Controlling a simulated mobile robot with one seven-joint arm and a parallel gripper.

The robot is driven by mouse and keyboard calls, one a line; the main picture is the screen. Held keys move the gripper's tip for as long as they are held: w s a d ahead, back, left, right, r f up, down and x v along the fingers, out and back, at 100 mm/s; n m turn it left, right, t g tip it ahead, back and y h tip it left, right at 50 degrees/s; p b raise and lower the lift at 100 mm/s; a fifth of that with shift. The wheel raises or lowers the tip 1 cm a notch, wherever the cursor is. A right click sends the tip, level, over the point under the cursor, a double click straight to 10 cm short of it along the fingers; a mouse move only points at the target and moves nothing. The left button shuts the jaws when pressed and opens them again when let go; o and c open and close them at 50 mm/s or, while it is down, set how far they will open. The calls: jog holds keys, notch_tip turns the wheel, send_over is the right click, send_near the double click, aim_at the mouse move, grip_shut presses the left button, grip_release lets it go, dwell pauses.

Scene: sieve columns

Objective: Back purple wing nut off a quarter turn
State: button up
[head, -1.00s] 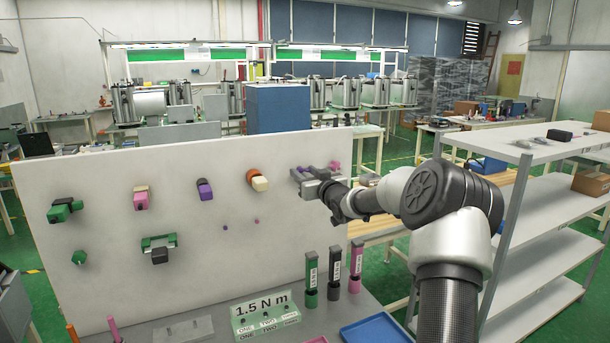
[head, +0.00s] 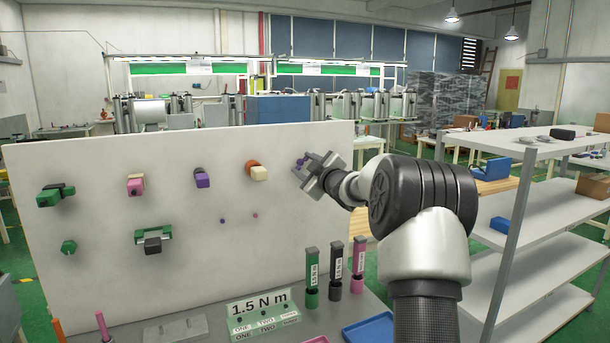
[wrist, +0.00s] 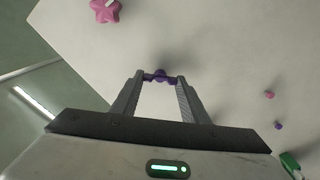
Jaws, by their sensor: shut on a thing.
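The purple wing nut (wrist: 160,76) sits against the white upright panel, its two wings spanning between my fingertips in the wrist view. My gripper (wrist: 161,80) is shut on it, one finger at each wing. In the head view the purple wing nut (head: 303,160) shows small at my gripper (head: 305,166), near the panel's upper right corner. The gripper is tilted there and partly covers the nut.
The white panel (head: 90,250) carries several fixtures at left, a purple block (head: 202,178) and an orange-and-cream one (head: 257,172). A pink star knob (wrist: 104,10) is near my gripper. Upright tools and a "1.5 N m" sign (head: 262,312) stand on the bench below.

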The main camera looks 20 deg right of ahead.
jog(key=shift+f+n+b, duration=0.1)
jog(key=shift+n+b, duration=2.4)
jog(key=shift+n, duration=1.7)
jog(key=o, duration=1.1)
jog(key=shift+c, duration=0.2)
jog(key=s+b, duration=0.1)
jog(key=s, duration=1.6)
jog(key=shift+s+d, duration=0.25)
